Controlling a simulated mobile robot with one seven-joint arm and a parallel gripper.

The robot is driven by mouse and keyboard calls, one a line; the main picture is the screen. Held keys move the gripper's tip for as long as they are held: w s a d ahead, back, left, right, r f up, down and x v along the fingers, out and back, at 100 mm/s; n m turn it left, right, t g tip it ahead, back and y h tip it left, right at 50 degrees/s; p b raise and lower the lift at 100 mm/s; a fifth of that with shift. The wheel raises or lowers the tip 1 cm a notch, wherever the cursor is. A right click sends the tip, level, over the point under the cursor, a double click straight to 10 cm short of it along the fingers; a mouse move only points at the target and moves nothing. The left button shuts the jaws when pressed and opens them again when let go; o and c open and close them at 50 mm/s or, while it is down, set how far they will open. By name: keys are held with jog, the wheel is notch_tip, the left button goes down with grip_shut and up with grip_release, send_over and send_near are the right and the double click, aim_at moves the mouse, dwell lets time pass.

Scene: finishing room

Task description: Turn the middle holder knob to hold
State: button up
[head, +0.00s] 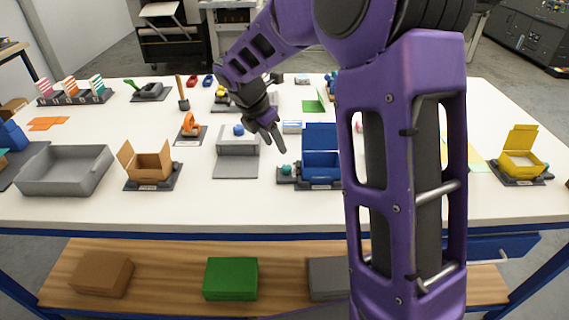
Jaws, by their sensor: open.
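The middle holder is a dark base (319,186) bearing an open blue box (320,165) with its lid raised, near the front of the white table. A teal knob (287,169) sits on the base's left part, beside the box. Its setting is too small to read. My gripper (274,135) is open, above and slightly left of the knob, apart from it, with its fingers pointing down and right. Nothing shows between the fingers. My purple arm hides the area right of the blue box.
A grey device with a blue ball (239,130) stands left of the knob. Further left are an open brown box (148,167) on its holder and a grey tray (66,170). A yellow box (520,158) stands at the right. The table strip in front is clear.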

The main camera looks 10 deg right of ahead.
aim_at(286, 166)
jog(key=x, duration=1)
jog(key=shift+d+f, duration=0.1)
jog(key=shift+f, duration=0.3)
grip_shut()
